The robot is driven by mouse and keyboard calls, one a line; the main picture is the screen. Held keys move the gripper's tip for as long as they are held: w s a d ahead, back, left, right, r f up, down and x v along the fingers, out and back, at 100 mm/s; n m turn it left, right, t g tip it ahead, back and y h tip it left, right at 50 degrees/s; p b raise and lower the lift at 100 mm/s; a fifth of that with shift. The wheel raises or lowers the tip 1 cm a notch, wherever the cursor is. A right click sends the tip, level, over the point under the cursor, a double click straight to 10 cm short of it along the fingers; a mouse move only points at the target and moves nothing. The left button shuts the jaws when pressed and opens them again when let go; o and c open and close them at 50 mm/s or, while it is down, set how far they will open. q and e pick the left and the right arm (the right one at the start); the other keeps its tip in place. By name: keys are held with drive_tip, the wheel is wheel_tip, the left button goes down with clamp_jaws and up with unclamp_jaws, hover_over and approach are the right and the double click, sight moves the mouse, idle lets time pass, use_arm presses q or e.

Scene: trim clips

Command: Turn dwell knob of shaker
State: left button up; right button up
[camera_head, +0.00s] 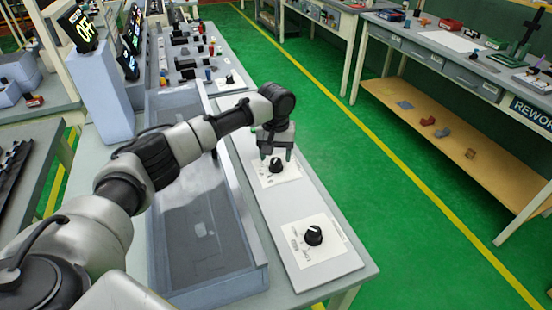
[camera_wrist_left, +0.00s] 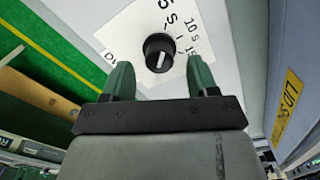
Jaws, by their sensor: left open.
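A black dwell knob (camera_wrist_left: 159,52) with a white pointer line sits on a white label (camera_wrist_left: 165,25) marked with seconds values. In the head view this knob (camera_head: 276,165) is on the middle plate of the long panel. My left gripper (camera_head: 276,154) is right above it, pointing down. In the left wrist view the two green fingers (camera_wrist_left: 160,78) are open, one to each side of the knob's near edge. I cannot tell whether they touch it. A second black knob (camera_head: 313,235) sits on a nearer white plate. My right gripper is not in view.
A grey tray (camera_head: 258,262) lies left of the panel. A third knob (camera_head: 229,79) and small parts are farther back. A rework bench (camera_head: 470,75) is at the right, across clear green floor.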

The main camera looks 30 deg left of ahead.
use_arm(q)
wheel_tip(320, 180, down, 2)
drive_tip(key=shift+f, duration=0.25)
drive_tip(key=c, duration=0.9)
drive_tip(key=shift+c, duration=0.2)
drive_tip(key=shift+r, duration=0.1)
